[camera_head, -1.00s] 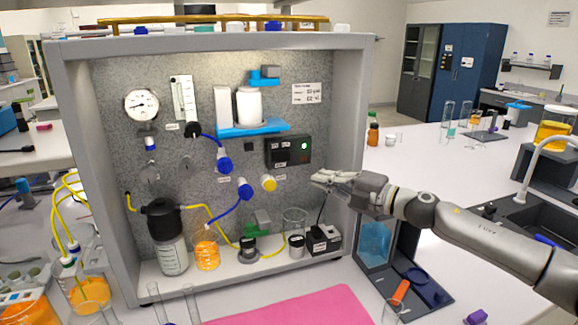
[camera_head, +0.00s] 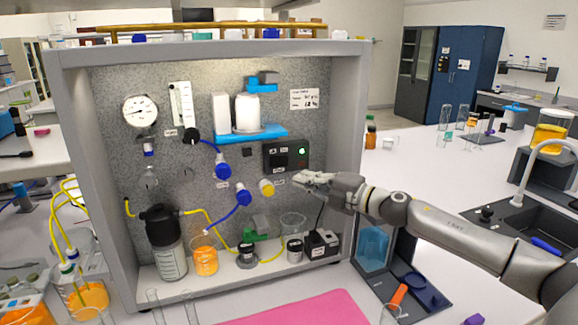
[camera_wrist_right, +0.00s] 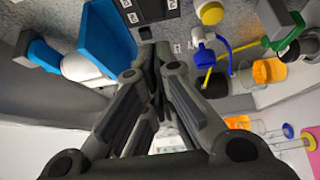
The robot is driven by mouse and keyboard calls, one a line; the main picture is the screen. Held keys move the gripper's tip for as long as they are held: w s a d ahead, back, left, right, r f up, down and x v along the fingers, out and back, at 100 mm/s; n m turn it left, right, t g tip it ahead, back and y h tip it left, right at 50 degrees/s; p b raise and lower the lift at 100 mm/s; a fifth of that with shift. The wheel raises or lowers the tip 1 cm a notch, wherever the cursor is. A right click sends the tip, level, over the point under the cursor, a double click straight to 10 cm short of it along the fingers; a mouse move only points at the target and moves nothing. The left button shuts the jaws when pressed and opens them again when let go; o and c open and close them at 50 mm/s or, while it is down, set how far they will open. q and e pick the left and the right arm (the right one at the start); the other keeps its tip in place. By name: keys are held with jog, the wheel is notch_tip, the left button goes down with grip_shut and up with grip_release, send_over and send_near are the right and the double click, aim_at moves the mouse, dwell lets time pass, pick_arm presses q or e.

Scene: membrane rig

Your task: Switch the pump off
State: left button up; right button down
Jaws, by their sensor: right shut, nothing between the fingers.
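A black control box (camera_head: 286,154) with a lit green light is on the speckled back panel of the rig. Part of a dark box (camera_wrist_right: 150,10) shows at the top of the right wrist view. My right gripper (camera_head: 296,177) is shut and empty, its tips just below and in front of the box's right side; I cannot tell whether they touch anything. Its closed fingers (camera_wrist_right: 155,52) fill the middle of the right wrist view. A small black-and-grey device (camera_head: 322,243), possibly the pump, stands on the rig's floor below. My left gripper is not in view.
A yellow knob (camera_head: 266,188) and blue valves (camera_head: 243,196) stick out left of my right gripper. The rig's grey right wall (camera_head: 347,110) stands close beside it. A beaker (camera_head: 293,224) and an orange-filled vessel (camera_head: 205,258) stand below.

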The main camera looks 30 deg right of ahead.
aim_at(273, 163)
jog(key=shift+w+p, duration=2.45)
jog(key=shift+w, duration=1.45)
